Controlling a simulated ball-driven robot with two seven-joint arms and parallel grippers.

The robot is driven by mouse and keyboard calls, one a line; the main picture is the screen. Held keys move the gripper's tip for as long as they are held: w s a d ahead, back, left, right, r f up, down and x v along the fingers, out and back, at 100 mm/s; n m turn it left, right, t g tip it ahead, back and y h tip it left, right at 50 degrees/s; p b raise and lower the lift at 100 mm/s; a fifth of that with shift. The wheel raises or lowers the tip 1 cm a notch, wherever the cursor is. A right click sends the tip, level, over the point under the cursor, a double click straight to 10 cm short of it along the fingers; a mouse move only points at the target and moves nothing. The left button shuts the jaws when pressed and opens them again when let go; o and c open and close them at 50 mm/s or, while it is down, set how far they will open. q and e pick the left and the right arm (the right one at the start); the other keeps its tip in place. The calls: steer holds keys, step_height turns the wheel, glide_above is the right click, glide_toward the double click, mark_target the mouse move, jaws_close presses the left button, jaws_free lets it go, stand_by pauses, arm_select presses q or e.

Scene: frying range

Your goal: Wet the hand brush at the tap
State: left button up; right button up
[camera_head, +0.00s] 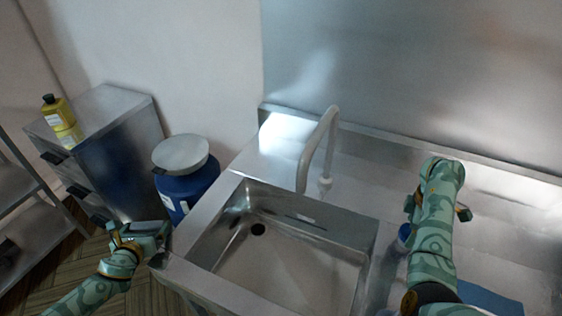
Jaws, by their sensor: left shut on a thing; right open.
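The tap (318,148) is a pale curved spout rising at the back of the steel sink (300,262), its outlet over the basin. My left gripper (155,240) is at the sink's left front corner, in front of the blue drum. It is shut on a small dark thing (158,259), mostly hidden; I cannot tell whether it is the hand brush. My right gripper (434,203) is open over the counter right of the sink, largely hidden by its own arm. A small blue thing (404,234) shows beside that arm; I cannot tell what it is.
A blue drum (186,190) with a grey lid stands left of the sink. A steel cabinet (120,150) with a yellow bottle (62,120) on top is further left, by a shelf rack (38,240). A flat blue thing (488,299) lies on the right counter.

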arm_select(q)
steer(key=shift+f, duration=0.1)
arm_select(e)
steer(key=shift+f, duration=0.35)
steer(key=c, duration=1)
steer(key=shift+n, duration=0.3)
arm_select(q)
steer(key=shift+r+p, duration=0.35)
steer(key=shift+r, duration=0.1)
arm_select(e)
steer(key=n, duration=0.4)
arm_select(q)
steer(key=shift+r+p, duration=0.3)
steer(key=shift+r, duration=0.05)
arm_select(e)
steer(key=shift+n, duration=2)
